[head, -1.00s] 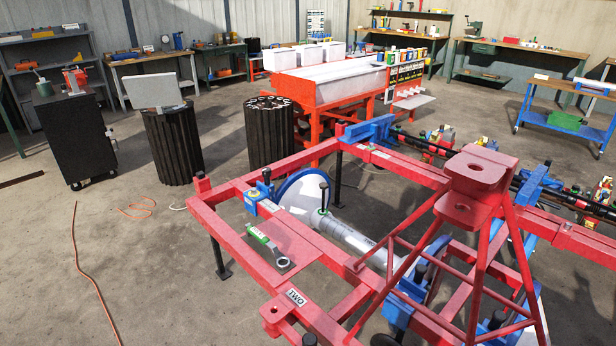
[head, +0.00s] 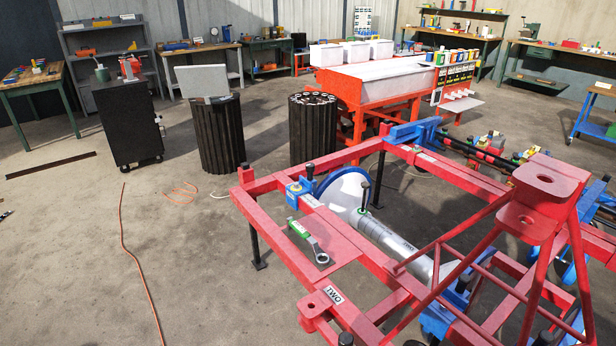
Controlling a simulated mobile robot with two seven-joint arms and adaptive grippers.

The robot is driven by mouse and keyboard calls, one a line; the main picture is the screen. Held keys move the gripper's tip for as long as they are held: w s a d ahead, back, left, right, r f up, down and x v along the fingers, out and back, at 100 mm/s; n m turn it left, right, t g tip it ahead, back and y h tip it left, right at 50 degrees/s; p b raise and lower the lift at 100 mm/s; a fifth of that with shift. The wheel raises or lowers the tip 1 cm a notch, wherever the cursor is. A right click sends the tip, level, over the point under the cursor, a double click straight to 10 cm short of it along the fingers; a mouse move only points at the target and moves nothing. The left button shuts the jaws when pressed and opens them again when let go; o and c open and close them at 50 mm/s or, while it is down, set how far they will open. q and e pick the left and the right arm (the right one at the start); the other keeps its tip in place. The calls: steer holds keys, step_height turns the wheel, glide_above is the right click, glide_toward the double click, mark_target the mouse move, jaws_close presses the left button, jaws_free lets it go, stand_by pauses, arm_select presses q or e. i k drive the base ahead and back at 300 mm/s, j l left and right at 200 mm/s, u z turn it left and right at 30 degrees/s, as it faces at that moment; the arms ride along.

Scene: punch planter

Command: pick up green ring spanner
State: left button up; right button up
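The green ring spanner (head: 309,241) lies on a flat red plate (head: 335,238) at the left corner of the red planter frame (head: 289,212). Its green handle points up and left, and its bare metal ring end points down and right. Neither of my grippers shows in the head view, and nothing touches the spanner that I can see.
Black legs (head: 254,240) hold the frame above the concrete floor. A blue bracket (head: 298,190) and a large blue-white disc (head: 345,190) sit beside the plate. Black ribbed drums (head: 207,137) stand behind. An orange cord (head: 134,262) lies on open floor at left.

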mark_target(291, 223)
steer(key=i+j+z, duration=0.1)
steer(key=i+j, duration=0.25)
steer(key=i+j+z, duration=0.1)
steer(key=i+j, duration=0.2)
steer(key=j, duration=0.15)
steer(key=i+j+z, duration=0.1)
steer(key=i+j, duration=0.2)
steer(key=j, duration=0.15)
